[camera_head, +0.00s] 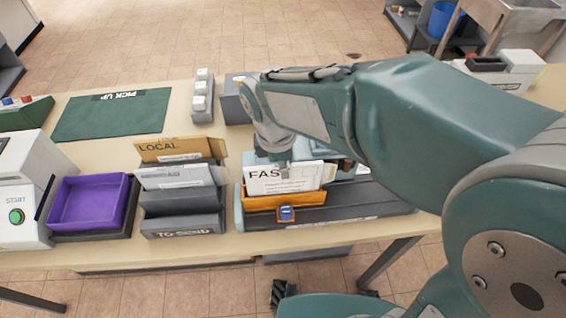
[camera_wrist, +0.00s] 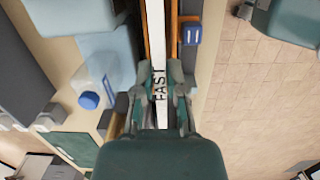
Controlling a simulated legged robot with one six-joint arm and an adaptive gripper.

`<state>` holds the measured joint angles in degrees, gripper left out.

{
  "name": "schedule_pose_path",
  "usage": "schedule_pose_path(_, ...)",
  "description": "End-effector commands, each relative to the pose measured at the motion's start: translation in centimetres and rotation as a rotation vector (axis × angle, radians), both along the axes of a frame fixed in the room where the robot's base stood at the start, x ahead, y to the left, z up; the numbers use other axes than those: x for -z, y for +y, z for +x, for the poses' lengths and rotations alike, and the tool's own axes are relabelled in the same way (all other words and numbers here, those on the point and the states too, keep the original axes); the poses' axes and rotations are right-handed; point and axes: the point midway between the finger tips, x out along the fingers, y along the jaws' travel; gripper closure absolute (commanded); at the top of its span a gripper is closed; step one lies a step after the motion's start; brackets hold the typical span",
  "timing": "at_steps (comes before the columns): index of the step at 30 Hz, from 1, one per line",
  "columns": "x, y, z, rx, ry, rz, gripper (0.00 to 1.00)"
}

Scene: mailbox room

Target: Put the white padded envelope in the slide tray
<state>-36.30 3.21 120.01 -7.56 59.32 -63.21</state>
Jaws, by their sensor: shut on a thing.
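The white envelope (camera_head: 283,179), marked FAST, stands upright with its lower edge hidden behind the front wall of the orange slide tray (camera_head: 283,201). In the wrist view the envelope (camera_wrist: 155,40) is a white strip beside the tray's orange wall. The tray has a blue front tab (camera_head: 286,213) and sits on a dark rail (camera_head: 362,202). I cannot tell whether the envelope touches the tray floor.
Left of the tray, a grey TO SEND rack (camera_head: 182,222) holds a brown LOCAL envelope (camera_head: 172,150) and a white one (camera_head: 175,177). A purple bin (camera_head: 90,202) stands farther left. A green PICK UP mat (camera_head: 112,114) lies clear at the back left.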

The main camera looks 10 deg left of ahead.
Motion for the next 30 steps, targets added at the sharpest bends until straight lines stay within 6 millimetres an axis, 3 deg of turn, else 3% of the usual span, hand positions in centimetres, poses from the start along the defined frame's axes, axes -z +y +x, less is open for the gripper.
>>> schedule_pose_path(21, 2.3, 0.0, 0.0, 0.000, 0.000, 0.000, 1.00)
schedule_pose_path(22, 2.3, 0.0, 0.0, 0.000, 0.000, 0.000, 0.80)
schedule_pose_path(24, 2.3, 0.0, 0.0, 0.000, 0.000, 0.000, 0.49)
schedule_pose_path(25, 2.3, 0.0, 0.0, 0.000, 0.000, 0.000, 0.44)
schedule_pose_path(30, 2.3, 0.0, 0.0, 0.000, 0.000, 0.000, 0.44)
